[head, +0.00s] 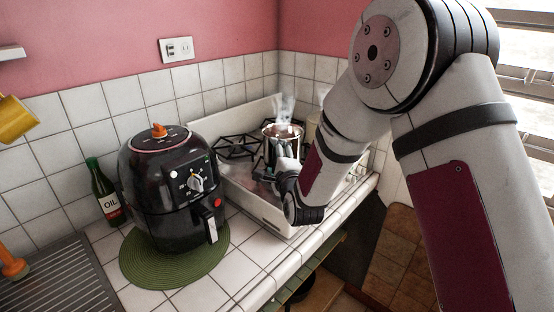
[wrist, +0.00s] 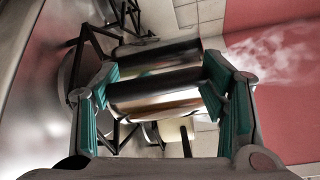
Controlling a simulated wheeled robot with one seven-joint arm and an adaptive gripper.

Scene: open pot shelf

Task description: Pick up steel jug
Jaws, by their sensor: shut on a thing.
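The steel jug (head: 283,140) is a shiny metal vessel, upright at the stove, with steam above its open top. My gripper (head: 275,170) is at its near side in the head view, partly hidden by my own wrist. In the wrist view the picture is turned sideways and the jug (wrist: 155,93) lies between the two teal-padded fingers (wrist: 160,100), which are shut on it. I cannot tell whether its base touches the stove grate.
The white stove (head: 262,212) with black grates (head: 238,147) is around the jug. A second metal cylinder (wrist: 155,54) is close beyond it in the wrist view. A black air fryer (head: 170,190) on a green mat (head: 135,262) and an oil bottle (head: 104,192) are left.

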